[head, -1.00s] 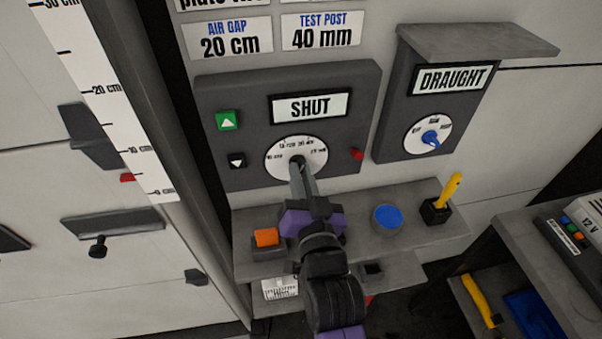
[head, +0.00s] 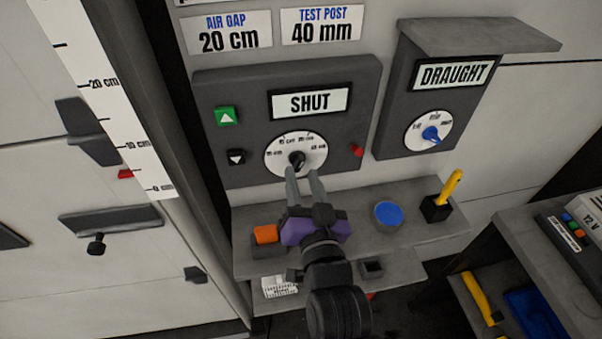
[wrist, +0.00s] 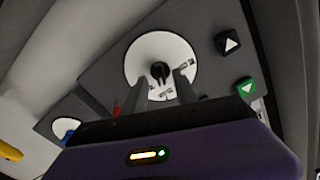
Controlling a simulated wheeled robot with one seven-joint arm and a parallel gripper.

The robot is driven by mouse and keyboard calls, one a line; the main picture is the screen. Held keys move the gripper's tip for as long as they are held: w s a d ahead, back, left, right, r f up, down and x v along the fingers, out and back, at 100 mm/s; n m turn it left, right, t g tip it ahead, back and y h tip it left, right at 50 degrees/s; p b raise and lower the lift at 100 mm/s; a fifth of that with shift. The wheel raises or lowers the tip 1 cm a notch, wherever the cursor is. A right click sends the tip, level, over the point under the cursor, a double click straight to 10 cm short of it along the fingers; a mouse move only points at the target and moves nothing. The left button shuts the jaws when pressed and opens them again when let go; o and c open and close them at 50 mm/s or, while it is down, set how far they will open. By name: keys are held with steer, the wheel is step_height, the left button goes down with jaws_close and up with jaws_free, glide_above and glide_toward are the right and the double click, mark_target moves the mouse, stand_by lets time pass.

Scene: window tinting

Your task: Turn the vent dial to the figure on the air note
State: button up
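A round white dial (head: 275,166) with small printed marks and a black knob (head: 297,161) sits on a dark panel below a SHUT display (head: 310,103). Its marks are too small to read surely, and the knob points roughly upward. The air note (head: 229,35), above the panel, reads "AIR GAP 20 cm". My gripper (head: 303,173) is open just below and in front of the knob. In the wrist view the dial (wrist: 143,62) and knob (wrist: 160,70) lie beyond the spread fingers (wrist: 162,86), which look empty. Whether they touch the knob I cannot tell.
A green up button (head: 227,116), a black down button (head: 236,157) and a red knob (head: 357,150) flank the dial. A DRAUGHT box (head: 395,143) with a blue-pointer dial (head: 431,134) is at right. The shelf below holds an orange block (head: 266,234) and a blue-topped round item (head: 388,214).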

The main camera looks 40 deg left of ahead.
steer(key=b+v, duration=0.1)
steer(key=v, duration=0.4)
steer(key=shift+s+d, duration=0.25)
steer(key=shift+d, duration=0.05)
